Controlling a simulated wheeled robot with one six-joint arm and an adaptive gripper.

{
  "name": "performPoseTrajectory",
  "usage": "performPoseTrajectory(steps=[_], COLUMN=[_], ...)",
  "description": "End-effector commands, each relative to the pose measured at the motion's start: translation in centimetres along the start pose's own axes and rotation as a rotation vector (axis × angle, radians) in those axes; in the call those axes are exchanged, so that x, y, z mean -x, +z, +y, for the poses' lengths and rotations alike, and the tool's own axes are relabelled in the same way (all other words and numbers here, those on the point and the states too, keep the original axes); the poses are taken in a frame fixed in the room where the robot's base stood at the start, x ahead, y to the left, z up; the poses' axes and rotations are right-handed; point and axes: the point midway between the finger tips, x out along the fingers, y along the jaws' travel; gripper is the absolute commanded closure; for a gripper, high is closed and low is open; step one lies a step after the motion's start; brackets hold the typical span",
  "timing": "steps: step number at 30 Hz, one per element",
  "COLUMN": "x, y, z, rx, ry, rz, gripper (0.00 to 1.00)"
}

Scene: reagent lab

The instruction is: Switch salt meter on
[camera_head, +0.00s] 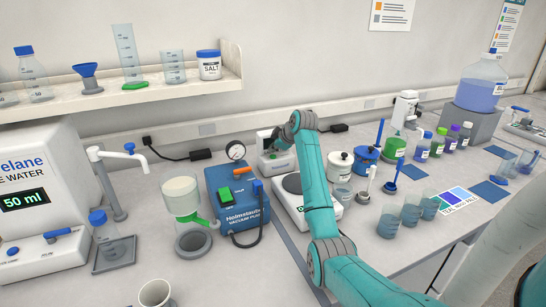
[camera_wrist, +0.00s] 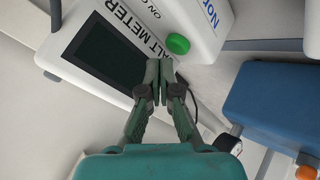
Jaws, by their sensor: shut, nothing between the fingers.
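The salt meter (camera_wrist: 104,50) fills the upper left of the wrist view as a white box with a dark, blank screen and the words "SALT METER" along it. A round green button (camera_wrist: 177,44) sits on its white face, beside partly cut-off lettering that begins "ON". My gripper (camera_wrist: 157,82) is shut and empty. In the picture its fingertips lie just below and left of the button and overlap the meter's edge; I cannot tell if they touch. In the head view the salt meter (camera_head: 268,145) stands against the back wall, partly hidden by my wrist.
A blue vacuum pump (camera_head: 238,200) with a gauge stands left of my arm. A balance (camera_head: 292,190) is partly behind my arm. White and blue pots (camera_head: 340,166) and several beakers (camera_head: 411,210) stand to the right. Some bench front is clear.

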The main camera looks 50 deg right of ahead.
Motion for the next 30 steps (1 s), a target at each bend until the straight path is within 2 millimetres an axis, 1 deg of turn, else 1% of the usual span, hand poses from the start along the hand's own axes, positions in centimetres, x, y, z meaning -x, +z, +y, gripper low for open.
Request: performPoseTrajectory(steps=[18,30], x=[0.0,-0.57], y=[0.0,0.42], z=[0.0,-0.43], rx=[0.0,0.0], ry=[0.0,0.0], rz=[0.0,0.0], gripper=[1.0,1.0])
